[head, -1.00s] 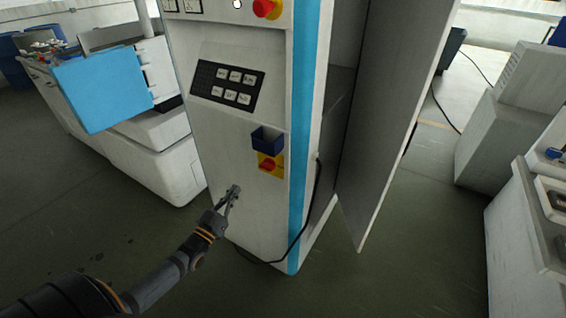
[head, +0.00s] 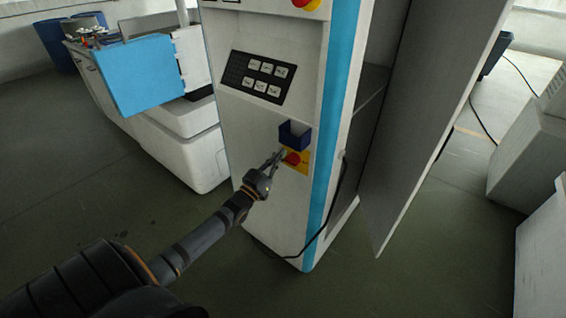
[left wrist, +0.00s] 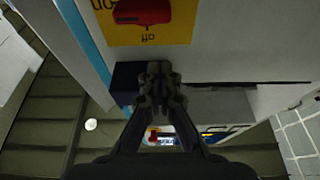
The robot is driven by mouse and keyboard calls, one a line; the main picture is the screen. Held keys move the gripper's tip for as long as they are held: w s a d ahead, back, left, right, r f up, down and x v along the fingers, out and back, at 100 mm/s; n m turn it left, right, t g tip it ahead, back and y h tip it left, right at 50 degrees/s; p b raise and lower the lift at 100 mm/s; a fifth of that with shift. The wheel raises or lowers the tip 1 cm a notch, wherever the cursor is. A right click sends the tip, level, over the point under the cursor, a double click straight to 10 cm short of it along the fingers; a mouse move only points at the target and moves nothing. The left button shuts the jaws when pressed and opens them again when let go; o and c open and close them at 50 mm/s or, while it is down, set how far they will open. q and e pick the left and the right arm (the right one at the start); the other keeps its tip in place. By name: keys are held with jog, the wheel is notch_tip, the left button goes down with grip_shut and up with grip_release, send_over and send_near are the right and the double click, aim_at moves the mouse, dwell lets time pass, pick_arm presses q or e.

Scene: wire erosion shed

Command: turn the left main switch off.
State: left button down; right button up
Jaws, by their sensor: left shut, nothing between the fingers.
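The left main switch is a red rotary knob (head: 292,158) on a yellow plate (head: 303,167), low on the white cabinet's front. In the left wrist view the knob (left wrist: 141,11) lies crosswise at the top, its left end near upside-down "on" letters; "off" letters show below it. My left gripper (head: 277,157) is just left of the knob in the head view, its fingers shut and empty. In the left wrist view its fingertips (left wrist: 160,70) appear below the yellow plate. My right gripper is not in view.
A dark blue open holder (head: 295,135) sits just above the switch. A black keypad (head: 259,78) is higher up. A grey cabinet door (head: 435,120) stands open at the right, and a black cable (head: 330,215) hangs down the cabinet's side.

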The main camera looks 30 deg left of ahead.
aim_at(292, 161)
pick_arm(q)
jog(key=shift+w+d+f+b, duration=0.15)
jog(key=shift+w+f, duration=0.2)
jog(key=shift+f, duration=0.2)
jog(key=shift+w+a+f+b, duration=0.1)
jog(key=shift+w+f, duration=0.2)
jog(key=shift+f, duration=0.25)
jog(key=shift+w+d+f+b, duration=0.15)
jog(key=shift+w+f, duration=0.2)
jog(key=shift+f, duration=0.2)
jog(key=shift+a, duration=0.1)
jog(key=shift+n+y, duration=0.5)
jog(key=shift+n, duration=0.7)
